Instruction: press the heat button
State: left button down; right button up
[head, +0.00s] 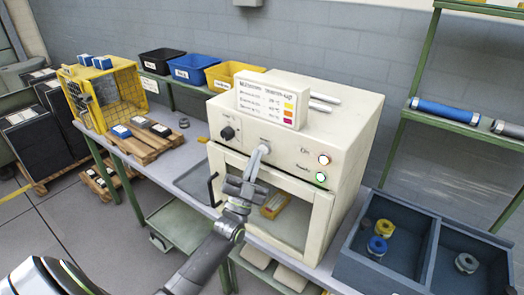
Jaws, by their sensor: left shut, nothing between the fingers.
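A cream oven-like machine (345,150) stands on the bench. Its front panel has a black knob (227,133) at the left, a red-lit button (323,160) and a green-lit button (320,177) at the right. The small panel labels are too blurred to read. My left gripper (264,148) is shut and empty, its fingertips at the middle of the panel, left of the lit buttons. The fingers cover that part of the panel, and I cannot tell whether they touch it. My right gripper is not in view.
The machine's glass door is shut, with a black handle (213,190) and a yellowish item (273,205) behind it. A sign (268,102) stands on top. A blue-grey divided bin (435,222) holds several spools at right. A yellow crate (128,85) and a pallet (143,140) are at left.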

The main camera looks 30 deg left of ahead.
pick_arm(q)
jog(key=shift+w, duration=0.1)
dwell(0.5)
jog(key=shift+w, duration=0.35)
jog(key=shift+s, duration=0.5)
jog(key=s+p, duration=0.1)
jog(key=s, duration=0.2)
jog(key=s+p, duration=0.1)
jog(key=s, duration=0.1)
jog(key=shift+s+a, duration=0.2)
jog(key=shift+s, duration=0.2)
